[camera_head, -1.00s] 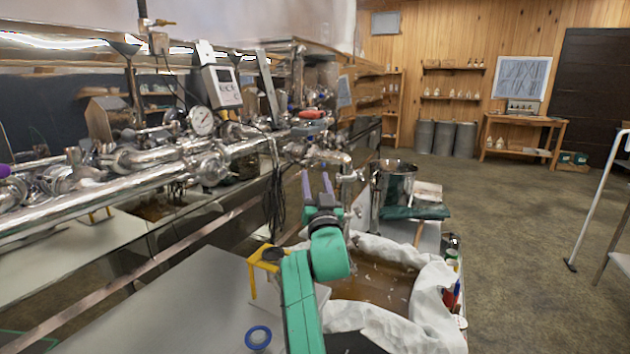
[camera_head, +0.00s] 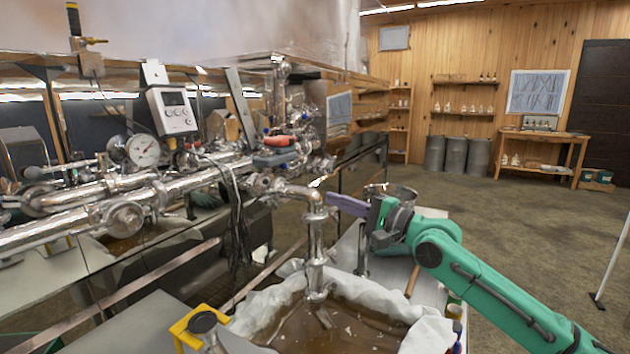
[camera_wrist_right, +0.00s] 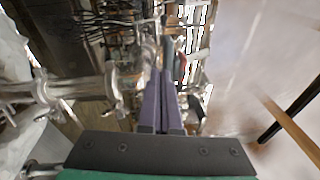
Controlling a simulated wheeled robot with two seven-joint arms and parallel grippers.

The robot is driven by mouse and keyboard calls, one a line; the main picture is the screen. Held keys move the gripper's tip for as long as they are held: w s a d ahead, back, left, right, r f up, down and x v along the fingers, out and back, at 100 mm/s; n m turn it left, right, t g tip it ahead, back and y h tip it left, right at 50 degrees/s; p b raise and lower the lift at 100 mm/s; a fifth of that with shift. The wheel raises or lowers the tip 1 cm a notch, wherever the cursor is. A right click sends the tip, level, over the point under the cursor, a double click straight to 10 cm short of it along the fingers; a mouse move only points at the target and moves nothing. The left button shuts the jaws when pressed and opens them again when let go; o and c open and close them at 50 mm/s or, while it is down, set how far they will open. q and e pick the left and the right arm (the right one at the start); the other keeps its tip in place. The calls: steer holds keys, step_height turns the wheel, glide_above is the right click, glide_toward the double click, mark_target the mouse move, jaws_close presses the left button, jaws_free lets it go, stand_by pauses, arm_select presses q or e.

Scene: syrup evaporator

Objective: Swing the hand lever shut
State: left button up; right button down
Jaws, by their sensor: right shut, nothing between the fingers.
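A lever with a red handle (camera_head: 279,141) sits on the steel pipework, left of centre in the head view. A blue-grey handle (camera_head: 274,158) lies just below and in front of it. I cannot tell for certain which is the hand lever. My right gripper (camera_head: 332,201) has purple fingers pressed together, pointing left, with nothing between them. In the head view its tips are to the right of and below the handles, apart from them. The right wrist view shows the shut fingers (camera_wrist_right: 164,75) with a red part (camera_wrist_right: 180,66) beyond their tips. My left gripper is not in view.
A steel elbow pipe (camera_head: 315,240) with a downward spout stands close left of my right gripper, above a cloth-lined tank (camera_head: 405,325) of brown liquid. A steel pot (camera_head: 390,190) is behind the gripper. A dial gauge (camera_head: 142,150) and grey control box (camera_head: 172,110) stand left.

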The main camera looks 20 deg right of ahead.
steer(key=w+a+r+p, duration=0.2)
steer(key=w+a+p, duration=0.1)
steer(key=w+a, duration=0.1)
steer(key=p, duration=0.2)
glide_toward(266, 174)
steer(key=w, duration=0.1)
arm_select(q)
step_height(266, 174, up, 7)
steer(key=p, duration=0.2)
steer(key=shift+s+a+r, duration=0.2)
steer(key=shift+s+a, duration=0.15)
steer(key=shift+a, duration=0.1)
arm_select(e)
steer(key=a, duration=0.2)
steer(key=shift+w+a, duration=0.35)
steer(key=shift+a, duration=0.05)
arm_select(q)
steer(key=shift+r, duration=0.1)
